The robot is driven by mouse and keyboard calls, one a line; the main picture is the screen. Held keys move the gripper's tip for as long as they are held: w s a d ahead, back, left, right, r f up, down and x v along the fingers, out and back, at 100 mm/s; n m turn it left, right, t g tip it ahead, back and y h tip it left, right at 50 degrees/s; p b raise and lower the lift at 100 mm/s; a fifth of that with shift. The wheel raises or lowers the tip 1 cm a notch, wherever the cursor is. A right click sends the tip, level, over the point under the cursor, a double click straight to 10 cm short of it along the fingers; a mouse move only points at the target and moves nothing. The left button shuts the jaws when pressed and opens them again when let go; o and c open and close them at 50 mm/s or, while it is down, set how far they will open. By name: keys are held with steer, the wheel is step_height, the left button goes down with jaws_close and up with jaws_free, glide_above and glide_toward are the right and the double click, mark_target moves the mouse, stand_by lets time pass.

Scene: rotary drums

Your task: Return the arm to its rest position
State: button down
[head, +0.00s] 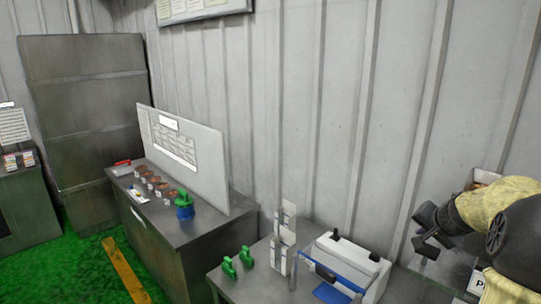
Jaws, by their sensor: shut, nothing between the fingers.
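My arm reaches in from the right edge, with a yellow-covered section and a dark round joint. My gripper (425,245) is dark, shut and empty. It is at the right, in front of the ribbed wall and to the right of a white box-like device (345,262). It appears clear of that device, though the depth between them is hard to judge. The lower part of my arm is cut off by the frame.
The near bench (240,283) holds two green items (237,263), a white upright fixture (284,238) and the white device with a blue handle. A farther bench (193,232) carries a white board (185,155) and a blue-green item (184,205). Green floor (80,270) is open at left.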

steer(key=s+a+f+n+g+y, duration=0.1)
steer(key=s+a+f+n+g, duration=0.2)
steer(key=a, duration=0.7)
steer(key=s+a+f+n+y, duration=0.1)
steer(key=s+a+f+n, duration=0.15)
steer(key=a+f, duration=0.5)
steer(key=s+a+f+n+g+b, duration=0.1)
steer(key=s+a+f+n, duration=0.3)
steer(key=s+a, duration=0.8)
steer(key=shift+s+f+n+g+b, duration=0.2)
steer(key=shift+s+n+g+b, duration=0.15)
steer(key=shift+s+n+g, duration=0.4)
